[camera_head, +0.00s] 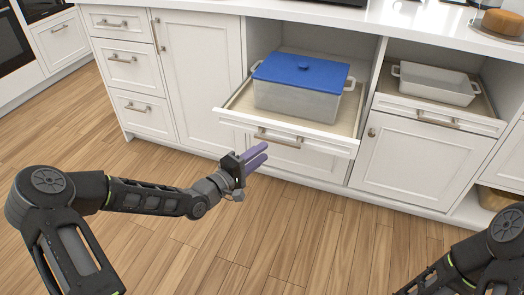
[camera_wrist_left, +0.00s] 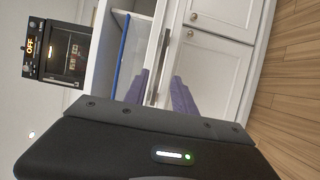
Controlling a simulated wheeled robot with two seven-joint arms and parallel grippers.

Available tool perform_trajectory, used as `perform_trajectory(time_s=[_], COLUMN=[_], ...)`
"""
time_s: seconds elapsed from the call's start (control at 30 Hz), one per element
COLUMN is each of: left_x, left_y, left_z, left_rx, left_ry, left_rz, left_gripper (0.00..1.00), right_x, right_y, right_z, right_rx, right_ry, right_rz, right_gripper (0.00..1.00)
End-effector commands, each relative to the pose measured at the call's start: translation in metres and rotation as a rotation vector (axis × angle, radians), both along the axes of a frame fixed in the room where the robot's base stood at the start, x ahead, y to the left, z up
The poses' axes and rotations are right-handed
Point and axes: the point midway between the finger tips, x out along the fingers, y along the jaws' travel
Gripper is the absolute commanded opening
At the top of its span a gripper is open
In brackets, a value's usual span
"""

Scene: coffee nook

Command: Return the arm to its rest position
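My left arm comes in from the left over the wood floor. Its gripper (camera_head: 262,155), with purple fingers, is in front of the pulled-out drawer (camera_head: 228,114), close to the drawer's handle (camera_head: 278,139). In the left wrist view the two fingertips (camera_wrist_left: 160,80) stand apart with nothing held between them, and the drawer handle (camera_wrist_left: 153,70) shows beyond them. My right arm shows only partly at the lower right of the head view; its gripper is out of view.
A clear container with a blue lid (camera_head: 300,70) sits in the open drawer. A white dish (camera_head: 436,84) stands in another open compartment at the right. A cake-like item (camera_head: 503,22) is on the counter. An oven (camera_wrist_left: 65,50) shows in the wrist view. The floor is clear.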

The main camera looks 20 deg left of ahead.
Motion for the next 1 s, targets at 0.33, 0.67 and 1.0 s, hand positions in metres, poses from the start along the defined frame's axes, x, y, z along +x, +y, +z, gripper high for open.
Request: perform_trajectory(time_s=[0.33,0.67,1.0], left_x=[0.0,-0.06,-0.258], left_y=[0.0,-0.015,-0.105], left_z=[-0.002,-0.14,-0.275], left_rx=[0.063,0.478,0.809], left_ry=[-0.022,0.252,0.657], left_rz=[-0.001,-0.054,-0.56], left_gripper=[0.32,0.32,0.32], right_x=[0.0,0.0,0.0], right_y=[0.0,0.0,0.0], right_z=[0.0,0.0,0.0], right_rx=[0.0,0.0,0.0], right_ry=[-0.001,-0.001,-0.001], right_rz=[0.0,0.0,0.0], right_gripper=[0.36,0.36,0.36])
